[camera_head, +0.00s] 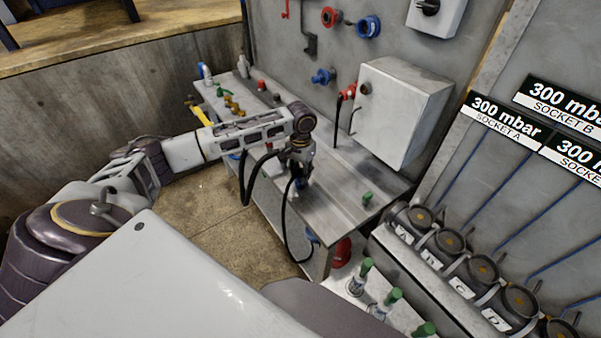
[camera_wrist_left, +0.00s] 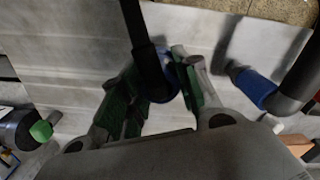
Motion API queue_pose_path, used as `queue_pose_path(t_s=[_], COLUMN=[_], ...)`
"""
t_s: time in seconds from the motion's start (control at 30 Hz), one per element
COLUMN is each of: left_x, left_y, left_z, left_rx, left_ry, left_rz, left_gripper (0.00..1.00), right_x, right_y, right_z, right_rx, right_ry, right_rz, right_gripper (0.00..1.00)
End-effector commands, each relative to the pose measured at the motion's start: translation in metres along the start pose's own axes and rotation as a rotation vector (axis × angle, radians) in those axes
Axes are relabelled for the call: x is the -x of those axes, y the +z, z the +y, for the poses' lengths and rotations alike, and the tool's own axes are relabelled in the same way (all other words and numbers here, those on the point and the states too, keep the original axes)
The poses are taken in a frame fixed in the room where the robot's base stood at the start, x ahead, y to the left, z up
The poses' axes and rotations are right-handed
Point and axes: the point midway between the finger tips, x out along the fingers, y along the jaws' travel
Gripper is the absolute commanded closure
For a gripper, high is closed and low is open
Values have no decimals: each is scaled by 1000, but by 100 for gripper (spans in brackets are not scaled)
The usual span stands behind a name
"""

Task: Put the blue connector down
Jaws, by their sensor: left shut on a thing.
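My left gripper (camera_head: 300,168) is over the metal workbench (camera_head: 345,193) in the head view, pointing down. In the left wrist view its green-padded fingers (camera_wrist_left: 164,92) are shut on the blue connector (camera_wrist_left: 174,78), which has a black hose (camera_wrist_left: 147,55) running from it. In the head view a little blue of the connector (camera_head: 303,184) shows just below the fingers, close to the bench top. I cannot tell whether it touches the bench. The fingers and the hose hide most of the connector. My right gripper is out of view.
Another blue hose end (camera_wrist_left: 254,88) lies beside the gripper in the left wrist view. A grey box (camera_head: 403,112) stands on the wall side of the bench. A green-topped item (camera_head: 367,198) is near its right end. The bench between them looks bare.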

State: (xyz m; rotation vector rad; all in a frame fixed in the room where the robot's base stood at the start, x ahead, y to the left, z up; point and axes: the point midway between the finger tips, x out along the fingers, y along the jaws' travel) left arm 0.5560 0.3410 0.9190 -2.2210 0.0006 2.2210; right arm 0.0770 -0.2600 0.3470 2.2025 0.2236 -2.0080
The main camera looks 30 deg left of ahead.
Motion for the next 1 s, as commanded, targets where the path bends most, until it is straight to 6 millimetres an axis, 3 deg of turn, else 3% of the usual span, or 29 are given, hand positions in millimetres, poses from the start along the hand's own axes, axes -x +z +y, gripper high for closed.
queue_pose_path(t_s=[0.03,0.07,0.2,0.67,1.0], left_x=[0,-1,-1,1,33], left_y=[0,0,0,0,0], left_z=[0,0,0,0,0], left_rx=[0,0,0,0,0], left_ry=[0,0,0,0,0], left_rz=[-1,-1,-1,1,1], left_gripper=[93,66,48,47,47], right_x=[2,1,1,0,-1], right_y=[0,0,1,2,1], right_z=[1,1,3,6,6], right_rx=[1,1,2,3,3], right_ry=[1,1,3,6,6], right_rz=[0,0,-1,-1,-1], right_gripper=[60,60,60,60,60])
